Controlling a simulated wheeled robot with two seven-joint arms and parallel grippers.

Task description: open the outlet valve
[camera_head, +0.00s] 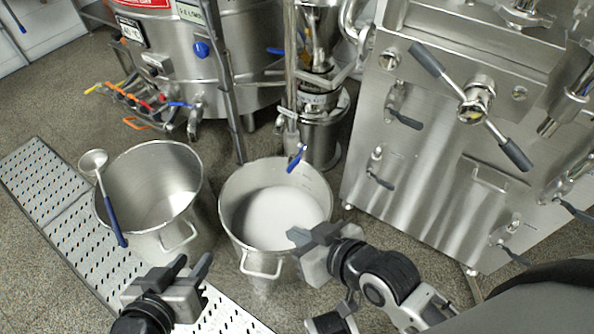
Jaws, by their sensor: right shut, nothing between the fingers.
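The outlet valve has a blue lever (297,157). It hangs at the lower end of a steel pipe, at the front of the steel colloid mill (322,140), above the rim of a steel pot with white contents (325,180). The lever is tilted; I cannot tell the valve's inner state. My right gripper (299,237) is shut and empty over the right front of this pot, below and apart from the lever. My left gripper (193,264) is open and empty at the lower left, in front of the two pots and far from the lever.
An empty steel pot (201,168) stands at left with a blue-handled ladle (113,218) on its rim. A large steel tank (180,62) is behind. A steel cabinet (440,180) with black-handled levers fills the right. A perforated metal grate (45,190) lies on the floor.

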